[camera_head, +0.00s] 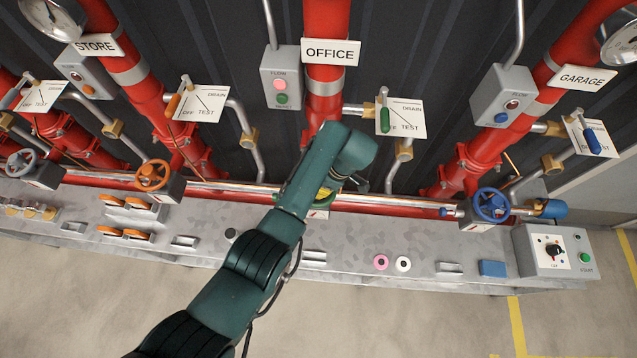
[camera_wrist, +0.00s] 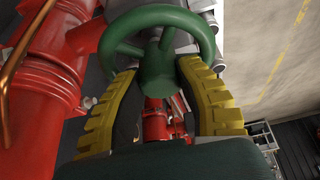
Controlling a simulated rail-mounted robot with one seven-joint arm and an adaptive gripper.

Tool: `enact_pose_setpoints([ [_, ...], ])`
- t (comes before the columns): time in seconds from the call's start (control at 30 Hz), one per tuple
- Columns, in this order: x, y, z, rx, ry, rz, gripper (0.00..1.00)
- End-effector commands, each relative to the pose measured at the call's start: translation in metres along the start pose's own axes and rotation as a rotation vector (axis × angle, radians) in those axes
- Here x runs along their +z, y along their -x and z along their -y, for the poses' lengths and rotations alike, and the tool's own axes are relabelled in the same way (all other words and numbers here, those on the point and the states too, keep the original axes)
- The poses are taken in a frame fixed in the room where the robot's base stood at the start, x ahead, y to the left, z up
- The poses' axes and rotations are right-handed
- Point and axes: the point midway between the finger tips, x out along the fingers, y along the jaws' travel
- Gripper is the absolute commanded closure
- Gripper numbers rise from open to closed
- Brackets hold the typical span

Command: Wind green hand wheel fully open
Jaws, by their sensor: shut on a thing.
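The green hand wheel (camera_wrist: 157,22) fills the top middle of the wrist view, with its rim, spokes and hub in sight. My gripper (camera_wrist: 158,70) has one ribbed yellow finger on each side of the wheel's hub, and it is shut on the wheel. In the head view my arm hides most of the wheel, and only a little of my gripper (camera_head: 325,196) shows below the OFFICE pipe. The frames do not show how far the wheel is turned.
An orange wheel (camera_head: 153,175) stands left and a blue wheel (camera_head: 490,205) right. The OFFICE pipe's green-handled drain lever (camera_head: 384,121) is above right. Pink (camera_head: 380,262) and white rings lie on the grey bench (camera_head: 340,270). A control box (camera_head: 556,250) stands at its right end.

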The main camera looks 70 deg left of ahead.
Motion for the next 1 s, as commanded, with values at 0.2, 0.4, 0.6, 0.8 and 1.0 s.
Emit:
enact_pose_setpoints([
  [0.2, -0.0002, -0.0028, 0.0011, -0.004, 0.004, -0.002, 1.00],
  [0.4, 0.0015, -0.0067, -0.0004, -0.025, 0.060, 0.000, 1.00],
  [0.6, 0.0015, -0.0075, -0.0007, -0.084, 0.203, -0.002, 1.00],
  [0.8, 0.0013, -0.0076, -0.0010, -0.143, 0.347, -0.001, 1.00],
  [1.0, 0.0012, -0.0080, -0.0011, -0.205, 0.496, -0.001, 1.00],
])
